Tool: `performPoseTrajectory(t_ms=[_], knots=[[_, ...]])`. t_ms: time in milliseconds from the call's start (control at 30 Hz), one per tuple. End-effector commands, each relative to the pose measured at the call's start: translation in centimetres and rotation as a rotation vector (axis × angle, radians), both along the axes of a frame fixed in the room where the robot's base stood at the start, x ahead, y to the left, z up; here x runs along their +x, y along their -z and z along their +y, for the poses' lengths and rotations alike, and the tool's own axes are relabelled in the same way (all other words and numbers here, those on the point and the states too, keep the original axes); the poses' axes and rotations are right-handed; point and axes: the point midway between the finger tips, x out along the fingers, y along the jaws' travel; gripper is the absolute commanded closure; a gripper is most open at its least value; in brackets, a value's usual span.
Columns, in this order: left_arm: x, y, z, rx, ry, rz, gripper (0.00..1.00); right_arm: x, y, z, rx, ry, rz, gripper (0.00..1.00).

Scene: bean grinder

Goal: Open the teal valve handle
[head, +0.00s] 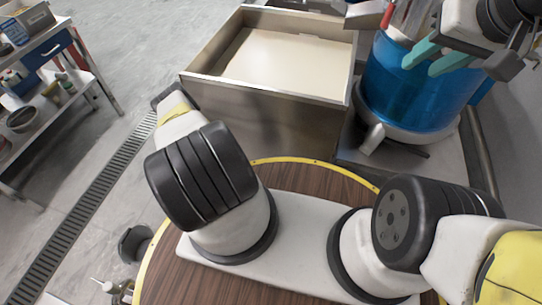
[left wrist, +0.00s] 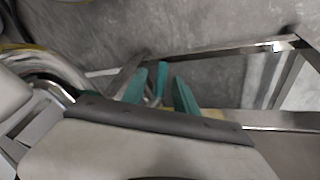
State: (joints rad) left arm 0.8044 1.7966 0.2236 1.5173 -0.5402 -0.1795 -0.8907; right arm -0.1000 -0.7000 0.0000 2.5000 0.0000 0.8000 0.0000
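My right gripper (head: 420,67) is at the upper right of the head view, in front of the blue clear container (head: 405,97). Its two teal fingers are apart, with nothing seen between them. My left gripper (left wrist: 158,74) shows in the left wrist view, its teal fingers apart. A thin teal piece stands between them; I cannot tell whether it is part of a finger or the valve handle. The left gripper's fingers are hidden in the head view. I cannot make out the teal valve handle for certain in either view.
An open metal bin (head: 225,84) with a pale inside stands left of the blue container. A round wood-topped surface (head: 318,178) with a yellow rim lies under my arms. A shelf cart (head: 52,45) stands at the far left. The floor (head: 130,45) between cart and bin is clear.

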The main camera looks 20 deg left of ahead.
Motion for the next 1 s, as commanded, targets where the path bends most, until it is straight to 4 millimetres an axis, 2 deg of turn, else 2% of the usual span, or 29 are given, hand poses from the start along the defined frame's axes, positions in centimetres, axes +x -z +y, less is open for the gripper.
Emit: performPoseTrajectory(t_ms=[267, 433, 467, 1000], knots=[[0.07, 0.2, -0.06, 0.0, 0.0, 0.0, 0.65, 0.0, 0.0, 0.0, 0.0, 0.0, 0.0, 0.65], [0.07, 0.18, -0.05, 0.0, 0.0, 0.0, 0.96, 0.0, 0.0, 0.0, 0.0, 0.0, 0.0, 0.65], [0.07, 0.18, -0.05, 0.0, 0.0, 0.0, 1.0, 0.0, 0.0, 0.0, 0.0, 0.0, 0.0, 0.65], [0.07, 0.17, -0.03, 0.001, 0.0, 0.0, 1.0, 0.0, 0.0, 0.0, 0.0, 0.0, 0.0, 0.65]])
